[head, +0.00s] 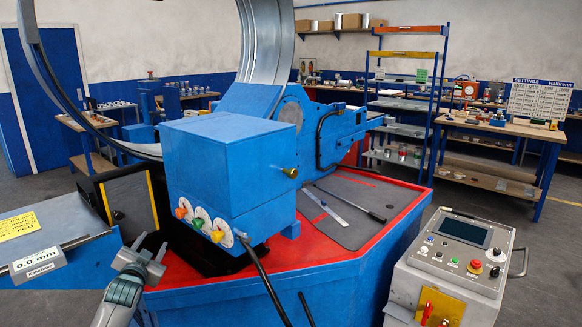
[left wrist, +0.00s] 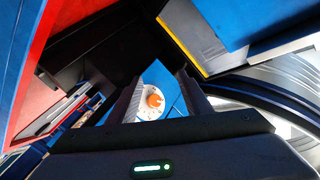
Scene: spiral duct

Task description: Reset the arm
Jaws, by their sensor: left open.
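My left gripper (head: 147,250) is in the lower left of the head view, in front of the blue spiral duct machine (head: 225,165). Its two fingers are apart with nothing between them, touching nothing that I can see. In the left wrist view the open fingers (left wrist: 163,97) show at the centre. Beyond them, in the gap, is a white dial with an orange knob (left wrist: 154,101) on a blue face. The head view shows the machine's row of three dials (head: 200,223) with coloured knobs, right of the gripper. My right gripper is in neither view.
A grey control console (head: 455,262) with a red button stands at the right. A black lever (head: 265,280) slants down before the machine. A blue bench (head: 60,255) with a 0.0 mm readout is at the left. Shelves (head: 405,105) and a workbench (head: 500,130) stand behind.

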